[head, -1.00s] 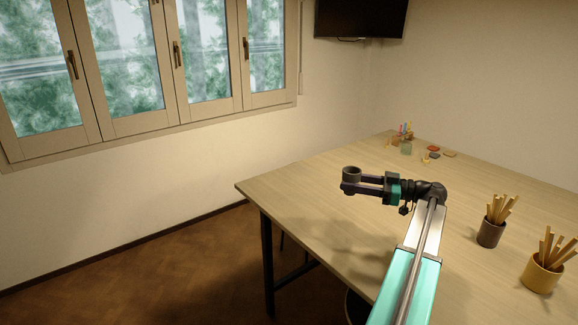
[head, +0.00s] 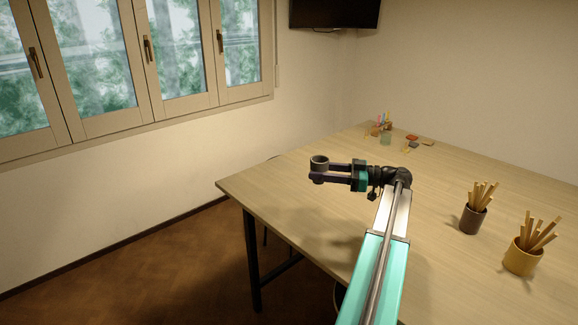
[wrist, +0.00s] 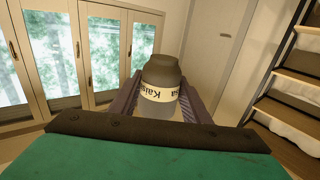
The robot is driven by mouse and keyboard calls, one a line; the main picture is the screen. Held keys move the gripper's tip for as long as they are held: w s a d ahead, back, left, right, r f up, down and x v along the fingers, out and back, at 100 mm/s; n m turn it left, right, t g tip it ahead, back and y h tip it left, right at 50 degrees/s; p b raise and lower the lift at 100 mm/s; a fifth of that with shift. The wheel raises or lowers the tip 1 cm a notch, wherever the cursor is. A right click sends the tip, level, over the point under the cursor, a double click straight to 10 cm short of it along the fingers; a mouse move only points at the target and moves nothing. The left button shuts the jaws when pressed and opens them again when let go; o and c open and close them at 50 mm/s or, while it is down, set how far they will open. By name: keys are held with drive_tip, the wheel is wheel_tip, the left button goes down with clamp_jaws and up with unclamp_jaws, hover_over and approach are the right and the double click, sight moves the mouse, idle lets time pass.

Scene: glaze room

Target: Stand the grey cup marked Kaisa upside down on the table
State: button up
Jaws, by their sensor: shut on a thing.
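The grey cup (head: 320,164) is held in my gripper (head: 322,174), in the air over the far left part of the table (head: 300,203). In the head view the cup looks about upright in line, with what seems a dark opening at its top. In the wrist view the cup (wrist: 161,72) is dark grey with a pale band carrying the letters of Kaisa. My gripper's fingers close on it from both sides. The cup's lower part is hard to make out.
A dark pot of sticks (head: 473,220) and a yellow pot of sticks (head: 523,258) stand on the right of the table. A glass (head: 386,139) and small coloured items sit at the far end. The table's middle is clear. Windows (head: 175,55) line the left wall.

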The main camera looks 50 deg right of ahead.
drive_tip(key=w+a+r+y+p, duration=0.1)
drive_tip(key=w+a+r, duration=0.1)
drive_tip(key=w+a, duration=0.5)
drive_tip(key=shift+n+g+p, duration=0.3)
drive_tip(key=shift+n+p, duration=0.1)
drive_tip(key=shift+a, duration=0.1)
drive_tip(key=shift+f, duration=0.9)
drive_tip(key=shift+m+p, duration=0.45)
drive_tip(key=shift+m, duration=0.05)
